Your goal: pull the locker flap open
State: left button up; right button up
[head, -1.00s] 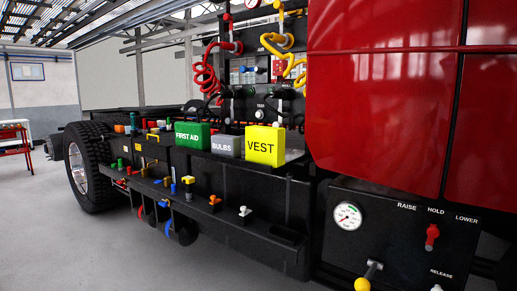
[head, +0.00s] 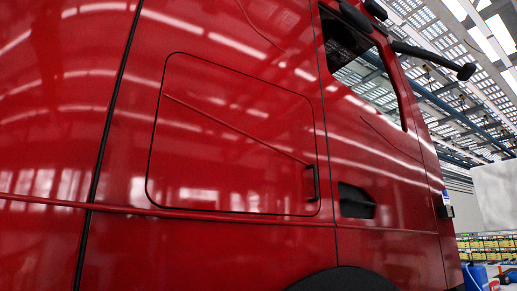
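The locker flap (head: 235,140) is a large red panel with rounded corners in the side of the red truck cab. A thin dark seam runs all round it, and it looks shut and flush with the cab side. A small dark upright handle (head: 313,183) sits near its lower right edge. A thin raised line crosses the flap at a slant. Neither of my grippers shows in the head view.
The cab door (head: 380,185) with a dark recessed handle (head: 356,201) is right of the flap. A mirror arm (head: 432,57) sticks out at the upper right. A dark wheel arch (head: 342,279) is below. Shelves and a blue container (head: 475,277) stand at the far right.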

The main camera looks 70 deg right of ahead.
aim_at(224, 140)
jog(key=z, duration=2.35)
jog(key=i, duration=0.85)
jog(key=u, duration=0.15)
